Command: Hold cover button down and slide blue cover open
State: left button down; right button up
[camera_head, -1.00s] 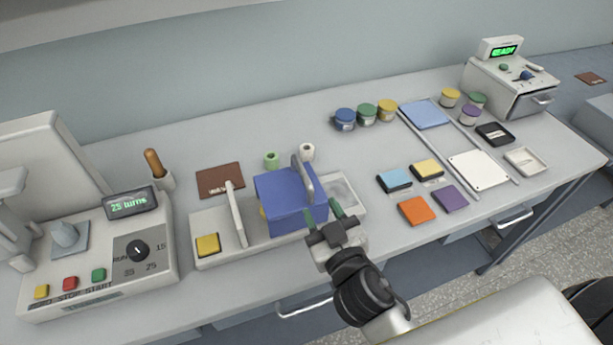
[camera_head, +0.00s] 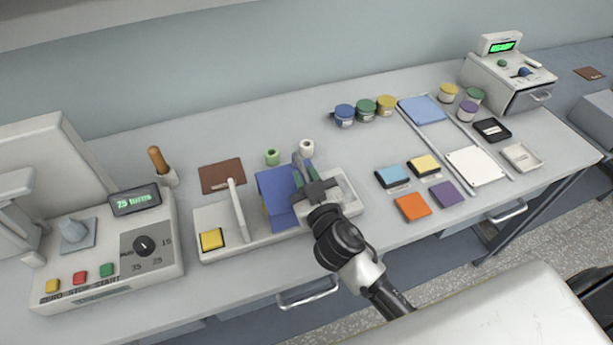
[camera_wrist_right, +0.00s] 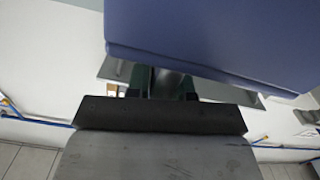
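The blue cover (camera_head: 275,190) sits over the middle of a long pale tray (camera_head: 262,236), with a grey bar handle (camera_head: 297,162) on its right part. The yellow cover button (camera_head: 212,240) is at the tray's left end, with nothing on it. My right gripper (camera_head: 303,178) is at the handle. Its green fingers stand close on either side of the grey bar, which also shows between them in the right wrist view (camera_wrist_right: 168,84), and they look shut on it. The blue cover (camera_wrist_right: 215,40) fills the upper right there. My left gripper is not in view.
An upright white lever or divider (camera_head: 237,210) stands between button and cover. Green (camera_head: 272,157) and white (camera_head: 306,147) spools stand just behind the cover. A winding machine (camera_head: 105,245) is at left; coloured tiles (camera_head: 412,207) lie at right.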

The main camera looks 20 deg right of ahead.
grip_shut()
jog(key=d, duration=0.7)
jog(key=shift+d, duration=0.3)
jog(key=shift+w, duration=0.1)
jog(key=shift+o, duration=2.2)
grip_release()
jog(key=s+b, duration=0.2)
jog(key=s, duration=0.9)
jog(key=shift+d+b, duration=0.2)
jog(key=shift+b, duration=0.15)
jog(key=shift+w, duration=0.1)
